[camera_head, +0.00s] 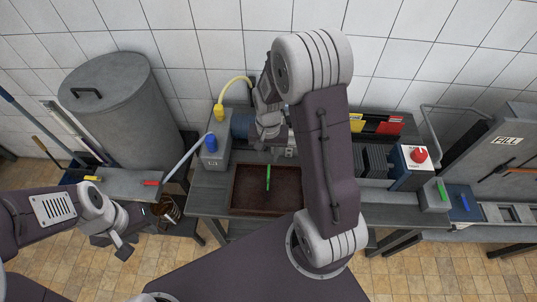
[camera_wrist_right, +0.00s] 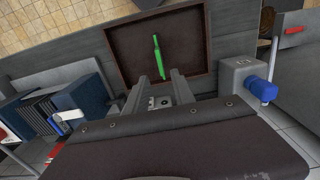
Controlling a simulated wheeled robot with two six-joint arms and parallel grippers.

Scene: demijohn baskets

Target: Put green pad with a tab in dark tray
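The dark tray (camera_head: 240,204) is a brown open box on the grey bench in the head view; the right wrist view also shows its rim (camera_wrist_right: 112,45). The green pad (camera_head: 268,178) appears as a narrow upright strip within the tray's outline. Whether the pad touches the tray floor is unclear. My left gripper (camera_head: 127,243) is far left, away from the tray.
A grey box with a blue knob (camera_head: 211,143) stands left of the tray. Dark upright plates (camera_head: 377,160) and a box with a red knob (camera_head: 418,156) stand to the right. Another green piece (camera_head: 442,191) sits on a grey block far right.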

